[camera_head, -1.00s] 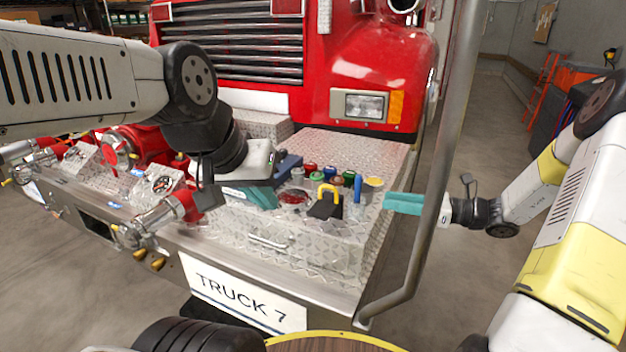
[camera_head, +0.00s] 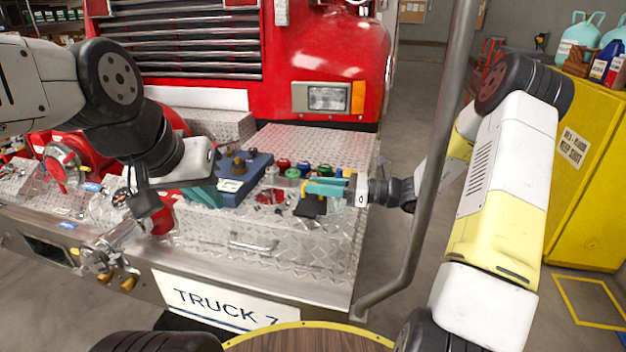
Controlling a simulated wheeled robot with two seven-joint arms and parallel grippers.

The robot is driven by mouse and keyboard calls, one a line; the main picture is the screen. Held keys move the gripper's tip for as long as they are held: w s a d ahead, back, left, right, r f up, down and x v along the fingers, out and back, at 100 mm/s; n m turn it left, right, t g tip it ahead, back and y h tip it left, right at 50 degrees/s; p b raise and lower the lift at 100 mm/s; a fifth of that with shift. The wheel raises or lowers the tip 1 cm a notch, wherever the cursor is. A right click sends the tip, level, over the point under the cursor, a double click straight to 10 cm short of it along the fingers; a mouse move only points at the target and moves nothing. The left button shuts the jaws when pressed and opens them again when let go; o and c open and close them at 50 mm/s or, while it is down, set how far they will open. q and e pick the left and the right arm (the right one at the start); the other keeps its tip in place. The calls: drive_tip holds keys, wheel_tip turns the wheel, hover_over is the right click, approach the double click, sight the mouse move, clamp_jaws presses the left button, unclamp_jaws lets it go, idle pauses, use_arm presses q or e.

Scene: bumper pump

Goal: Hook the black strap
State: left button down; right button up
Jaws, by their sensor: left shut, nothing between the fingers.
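A small black piece (camera_head: 309,208), which may be the strap, lies on the diamond-plate bumper deck (camera_head: 333,135); its shape is too small to make out. My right gripper (camera_head: 322,187) reaches in from the right with its teal fingers over the black piece, hiding part of it and the yellow loop there. I cannot tell whether its fingers are apart or whether they touch anything. My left gripper (camera_head: 207,196) is shut and empty at the left part of the compartment, beside a blue box (camera_head: 243,180).
Several coloured caps (camera_head: 303,170) stand behind the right gripper. A yellow cabinet (camera_head: 590,180) stands at right.

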drive_tip(key=shift+a, duration=0.25)
clamp_jaws()
idle(1.4)
